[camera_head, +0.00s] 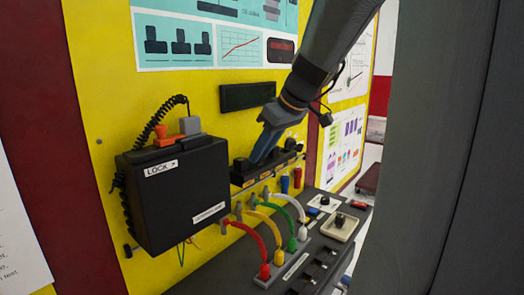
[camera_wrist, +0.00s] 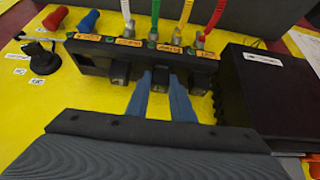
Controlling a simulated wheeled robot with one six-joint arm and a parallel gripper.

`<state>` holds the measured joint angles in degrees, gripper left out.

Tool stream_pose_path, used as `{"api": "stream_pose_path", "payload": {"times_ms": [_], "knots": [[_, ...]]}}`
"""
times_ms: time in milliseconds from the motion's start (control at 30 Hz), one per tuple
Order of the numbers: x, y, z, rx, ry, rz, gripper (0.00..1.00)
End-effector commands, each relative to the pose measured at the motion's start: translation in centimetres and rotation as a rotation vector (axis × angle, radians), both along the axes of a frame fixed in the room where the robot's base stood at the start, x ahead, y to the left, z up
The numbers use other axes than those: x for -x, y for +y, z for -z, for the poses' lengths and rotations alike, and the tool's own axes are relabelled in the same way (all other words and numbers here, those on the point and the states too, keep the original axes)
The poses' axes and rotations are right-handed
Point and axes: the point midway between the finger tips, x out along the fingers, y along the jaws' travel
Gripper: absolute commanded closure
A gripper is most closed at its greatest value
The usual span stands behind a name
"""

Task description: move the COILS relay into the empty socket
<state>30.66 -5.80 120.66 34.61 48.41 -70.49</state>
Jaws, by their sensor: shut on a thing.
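A black relay block (camera_wrist: 100,52) with a row of orange labels is fixed to the yellow panel; it also shows in the head view (camera_head: 240,178). The label lettering is too small to read surely. My gripper (camera_wrist: 160,92) has its blue fingers closed around a small black relay (camera_wrist: 160,78) in this row, under the third label from the left. I cannot tell whether it is fully seated. Other black relays stand to its left (camera_wrist: 119,73) and right (camera_wrist: 193,82). The leftmost place (camera_wrist: 90,64) looks dark and without a relay. In the head view, my gripper (camera_head: 264,146) hides part of the block.
A black box marked LOCK (camera_head: 175,195) stands out from the panel left of the block; in the wrist view it is close on the right (camera_wrist: 270,95). Red, yellow, green and white cables (camera_head: 262,225) arch below the block. A black knob (camera_wrist: 38,55) is on the panel.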

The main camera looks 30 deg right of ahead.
Motion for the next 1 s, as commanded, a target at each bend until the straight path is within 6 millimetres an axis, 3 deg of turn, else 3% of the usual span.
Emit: {"api": "stream_pose_path", "payload": {"times_ms": [100, 133, 200, 567, 1000], "knots": [[0.0, 0.0, 0.2, 0.000, 0.000, 0.000, 1.00], [0.0, 0.0, 0.2, 0.000, 0.000, 0.000, 0.77], [0.0, 0.0, 0.2, 0.000, 0.000, 0.000, 0.70], [0.1, 0.0, -0.1, 0.000, 0.000, 0.000, 0.70], [1.4, -0.5, -2.8, 0.001, 0.000, 0.001, 0.70]]}}
